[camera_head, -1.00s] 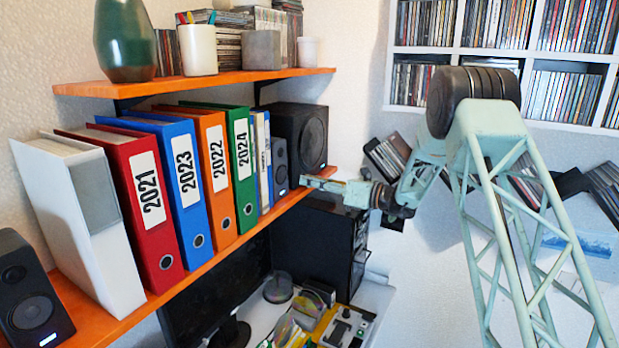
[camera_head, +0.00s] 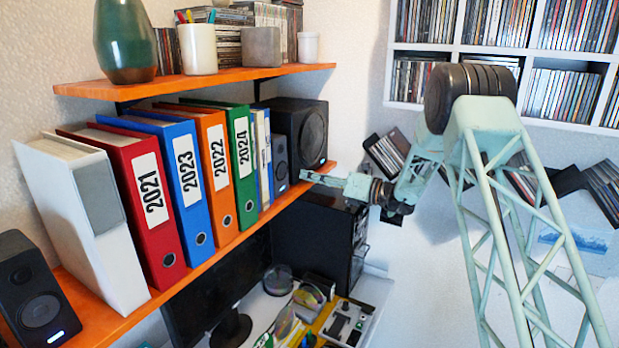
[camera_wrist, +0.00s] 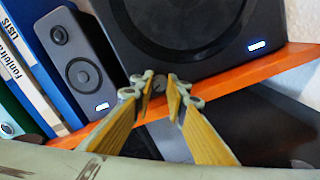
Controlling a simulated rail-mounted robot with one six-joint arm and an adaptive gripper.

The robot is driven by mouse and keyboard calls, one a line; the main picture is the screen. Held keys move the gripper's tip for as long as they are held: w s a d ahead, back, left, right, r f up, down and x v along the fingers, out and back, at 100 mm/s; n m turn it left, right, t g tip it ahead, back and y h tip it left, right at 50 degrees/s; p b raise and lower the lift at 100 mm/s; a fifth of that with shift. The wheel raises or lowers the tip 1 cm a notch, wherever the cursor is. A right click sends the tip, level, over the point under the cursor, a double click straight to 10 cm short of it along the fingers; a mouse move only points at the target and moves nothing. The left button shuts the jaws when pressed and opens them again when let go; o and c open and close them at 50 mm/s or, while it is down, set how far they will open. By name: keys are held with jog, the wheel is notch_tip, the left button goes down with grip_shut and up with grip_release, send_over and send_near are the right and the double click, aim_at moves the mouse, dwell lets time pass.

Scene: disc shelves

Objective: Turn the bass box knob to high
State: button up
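The bass box is the large black speaker (camera_head: 312,136) at the far end of the orange shelf. It fills the upper part of the wrist view (camera_wrist: 190,35), with a lit blue display at its lower right. A small round grey knob (camera_wrist: 159,83) shows low on its front. My gripper (camera_head: 305,177) is at the shelf's end, in front of the bass box. In the wrist view its two yellow fingers (camera_wrist: 161,88) are partly open, with the knob seen between the tips. I cannot tell whether they touch it.
A small black speaker (camera_wrist: 78,62) stands close left of the bass box, beside several binders (camera_head: 185,190). A black computer case (camera_head: 315,235) stands below. An upper shelf (camera_head: 200,80) is overhead.

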jog(key=o, duration=0.4)
jog(key=shift+f+n+b, duration=0.1)
jog(key=shift+n+b, duration=0.3)
jog(key=shift+n, duration=0.1)
